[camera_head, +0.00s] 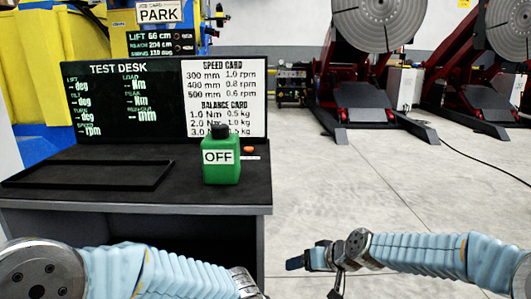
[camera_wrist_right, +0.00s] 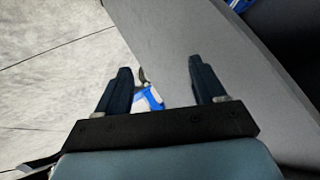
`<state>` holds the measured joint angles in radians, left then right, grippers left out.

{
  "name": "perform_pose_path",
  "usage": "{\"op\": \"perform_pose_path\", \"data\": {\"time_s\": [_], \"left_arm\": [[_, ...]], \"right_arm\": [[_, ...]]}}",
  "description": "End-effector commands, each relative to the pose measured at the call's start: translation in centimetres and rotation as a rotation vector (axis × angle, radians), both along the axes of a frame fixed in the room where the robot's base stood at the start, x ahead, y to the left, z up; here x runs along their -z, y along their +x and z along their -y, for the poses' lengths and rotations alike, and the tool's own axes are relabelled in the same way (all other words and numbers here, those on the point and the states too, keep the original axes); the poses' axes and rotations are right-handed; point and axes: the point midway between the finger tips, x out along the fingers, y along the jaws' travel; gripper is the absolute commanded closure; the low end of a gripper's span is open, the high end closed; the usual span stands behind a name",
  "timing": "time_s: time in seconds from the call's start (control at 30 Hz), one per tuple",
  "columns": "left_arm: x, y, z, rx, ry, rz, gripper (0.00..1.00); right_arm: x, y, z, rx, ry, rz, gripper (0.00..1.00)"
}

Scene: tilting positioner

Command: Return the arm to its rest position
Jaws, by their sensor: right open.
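My right arm (camera_head: 400,252) comes in from the right in the head view and lies low, in front of the floor to the right of the desk. My right gripper (camera_head: 296,263) is at its left end, just off the desk's right side. In the right wrist view the two dark fingers of this gripper (camera_wrist_right: 160,82) stand wide apart with nothing held between them. My left arm (camera_head: 165,274) crosses the lower left in front of the desk. Its end runs out of the bottom of the picture, so the left gripper is hidden.
The dark desk (camera_head: 120,194) carries an empty black tray (camera_head: 85,186), a green bottle (camera_head: 222,170) marked OFF and a TEST DESK board (camera_head: 115,105). Red positioners (camera_head: 365,70) stand at the back. The grey floor (camera_head: 350,190) at right is mostly clear; a black cable (camera_head: 480,165) crosses it.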

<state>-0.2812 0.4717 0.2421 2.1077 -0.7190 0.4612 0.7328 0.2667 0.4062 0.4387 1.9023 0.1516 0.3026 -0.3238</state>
Motion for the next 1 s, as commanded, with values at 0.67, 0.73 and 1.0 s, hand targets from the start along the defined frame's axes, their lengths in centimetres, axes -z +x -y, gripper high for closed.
{"op": "perform_pose_path", "data": {"time_s": [0.67,0.73,1.0], "left_arm": [[24.9,-14.9,-11.2,-0.409,-0.174,-0.364,0.00],[25.0,-15.0,-11.3,-0.413,-0.170,-0.365,0.00],[25.0,-15.0,-11.3,-0.413,-0.170,-0.365,0.00]], "right_arm": [[32.8,-27.6,0.3,0.193,-0.130,-0.638,0.30],[32.8,-27.8,0.4,0.194,-0.131,-0.642,0.30],[32.8,-27.8,0.4,0.194,-0.131,-0.642,0.30]]}}
